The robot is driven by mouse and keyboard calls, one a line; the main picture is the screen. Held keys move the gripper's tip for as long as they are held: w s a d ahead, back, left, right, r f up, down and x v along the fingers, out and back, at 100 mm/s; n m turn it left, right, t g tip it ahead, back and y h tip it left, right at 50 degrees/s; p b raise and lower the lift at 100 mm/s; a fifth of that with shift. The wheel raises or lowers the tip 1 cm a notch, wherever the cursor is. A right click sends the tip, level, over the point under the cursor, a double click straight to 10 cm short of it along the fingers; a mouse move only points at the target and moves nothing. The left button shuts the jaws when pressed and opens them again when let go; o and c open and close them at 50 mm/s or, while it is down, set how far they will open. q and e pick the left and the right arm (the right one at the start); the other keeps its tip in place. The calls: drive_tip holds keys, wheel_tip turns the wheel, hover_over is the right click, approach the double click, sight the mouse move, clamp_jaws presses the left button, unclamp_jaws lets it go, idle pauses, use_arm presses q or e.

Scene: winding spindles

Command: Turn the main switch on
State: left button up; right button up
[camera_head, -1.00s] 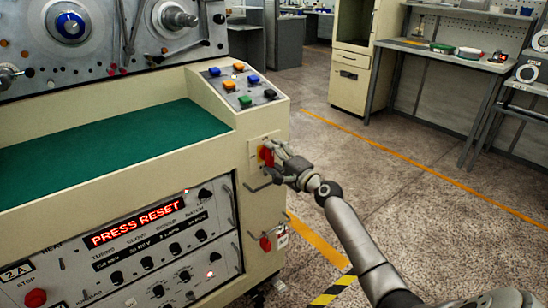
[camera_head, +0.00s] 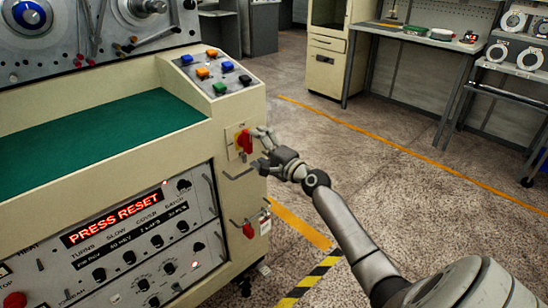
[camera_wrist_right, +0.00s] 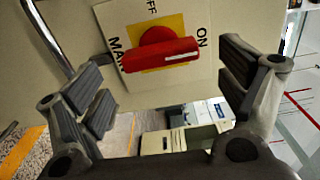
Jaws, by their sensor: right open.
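The main switch (camera_head: 243,141) is a red handle on a yellow plate at the corner of the cream machine. In the right wrist view the switch (camera_wrist_right: 160,55) has its white-marked end pointing toward the "ON" label; "OFF" is at the top. My right gripper (camera_head: 263,146) is open just to the right of the switch, with nothing between its fingers. In the wrist view its fingers (camera_wrist_right: 162,85) are spread to either side, apart from the handle. My left gripper is not in view.
The machine's display (camera_head: 112,220) reads "PRESS RESET". Colored buttons (camera_head: 212,72) sit on the sloped panel above the switch. A second red knob (camera_head: 248,230) and metal handles are lower on the corner. Floor to the right is open, up to a grey workbench (camera_head: 410,38).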

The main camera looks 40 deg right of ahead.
drive_tip(key=s, duration=0.9)
drive_tip(key=shift+d, duration=0.35)
drive_tip(key=shift+s, duration=0.1)
